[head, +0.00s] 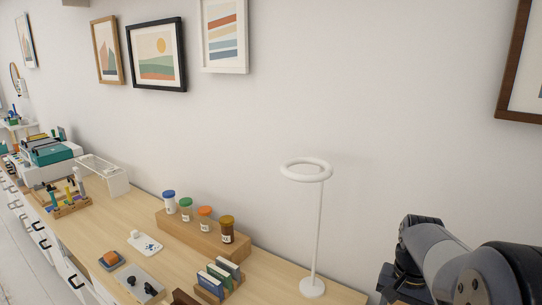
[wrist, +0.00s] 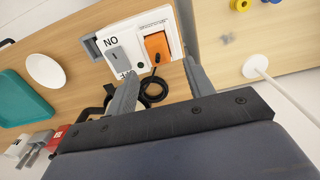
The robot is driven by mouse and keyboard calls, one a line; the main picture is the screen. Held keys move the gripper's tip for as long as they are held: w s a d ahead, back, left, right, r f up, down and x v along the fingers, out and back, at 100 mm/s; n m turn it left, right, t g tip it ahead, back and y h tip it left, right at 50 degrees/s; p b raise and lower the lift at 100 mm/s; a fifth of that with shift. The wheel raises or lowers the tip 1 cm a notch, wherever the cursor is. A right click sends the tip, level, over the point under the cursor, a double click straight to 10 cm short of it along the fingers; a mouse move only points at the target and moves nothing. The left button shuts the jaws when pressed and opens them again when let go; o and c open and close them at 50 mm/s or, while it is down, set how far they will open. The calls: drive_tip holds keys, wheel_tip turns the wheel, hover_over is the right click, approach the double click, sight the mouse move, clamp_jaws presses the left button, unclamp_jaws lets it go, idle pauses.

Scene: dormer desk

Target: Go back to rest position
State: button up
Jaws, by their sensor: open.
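My gripper (wrist: 162,68) shows in the wrist view with its two grey fingers apart and nothing held between them. Beyond the fingertips is a white panel (wrist: 131,30) printed "NO", with a grey piece and an orange block (wrist: 157,46) on it. A black cable ring (wrist: 152,92) lies near the fingers; I cannot tell whether they touch it. In the head view my arm is at the lower right, and its gripper end is out of the picture.
On the wooden desk (head: 105,232) stand a white ring lamp (head: 319,230), a wooden rack with several jars (head: 205,218), and a small organiser with books (head: 217,279). A wall with frames rises behind. The wrist view shows a teal tray (wrist: 22,98) and white oval (wrist: 45,71).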

wheel_tip(320, 180, down, 5)
wheel_tip(320, 180, up, 5)
drive_tip(key=p, duration=0.3)
drive_tip(key=shift+f+p, duration=0.2)
drive_tip(key=shift+p, duration=0.1)
drive_tip(key=shift+b, duration=0.3)
drive_tip(key=shift+r+p, duration=1.4)
drive_tip(key=shift+r, duration=0.55)
